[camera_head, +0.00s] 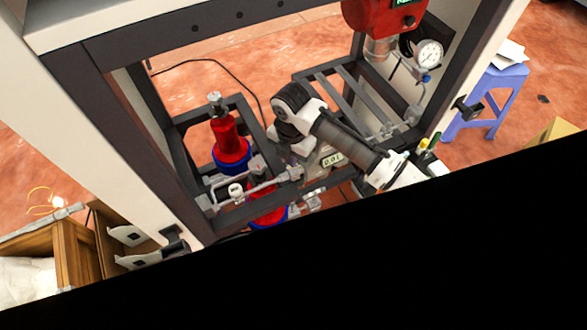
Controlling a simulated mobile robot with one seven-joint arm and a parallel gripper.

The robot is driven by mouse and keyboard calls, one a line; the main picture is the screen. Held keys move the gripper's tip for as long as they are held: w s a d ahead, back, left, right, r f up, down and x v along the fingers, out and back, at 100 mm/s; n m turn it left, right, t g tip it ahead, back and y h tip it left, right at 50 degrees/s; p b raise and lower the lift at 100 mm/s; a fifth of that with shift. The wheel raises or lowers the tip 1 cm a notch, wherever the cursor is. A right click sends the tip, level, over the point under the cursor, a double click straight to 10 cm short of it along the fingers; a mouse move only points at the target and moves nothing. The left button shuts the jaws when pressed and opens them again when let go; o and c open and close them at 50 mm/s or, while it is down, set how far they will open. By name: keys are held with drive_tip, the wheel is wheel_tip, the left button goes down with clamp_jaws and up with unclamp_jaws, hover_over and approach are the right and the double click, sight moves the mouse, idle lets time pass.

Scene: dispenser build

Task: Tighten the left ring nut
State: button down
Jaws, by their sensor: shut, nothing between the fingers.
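Two red cylinders stand in the lower part of the dark frame. The left one (226,131) is upright, with a metal fitting on top and a blue ring (231,162) around its lower part. The other (266,214) is lower and nearer, partly hidden by grey pipes, also with blue at its base. I cannot tell for sure which part is the left ring nut. My arm reaches in from the right and bends down at a dark joint. My gripper (297,149) is to the right of the left cylinder, apart from it; it looks shut and empty, its fingertips hard to make out.
Grey pipes and fittings (262,186) cross in front of the cylinders. A small display (332,160) is beside my arm. Frame bars surround the space. A red unit (382,18) and a gauge (429,54) are at upper right. A blue stool (490,100) stands outside, right.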

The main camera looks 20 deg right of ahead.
drive_tip(key=shift+f, duration=0.8)
drive_tip(key=shift+s+f+p, duration=0.2)
drive_tip(key=shift+s+p, duration=0.15)
drive_tip(key=shift+p, duration=0.5)
idle(1.2)
drive_tip(key=shift+s+d+r+p, duration=0.25)
drive_tip(key=shift+s+p, duration=0.3)
drive_tip(key=shift+p, duration=2.05)
idle(1.9)
drive_tip(key=shift+r+p, duration=0.5)
drive_tip(key=shift+p, duration=0.25)
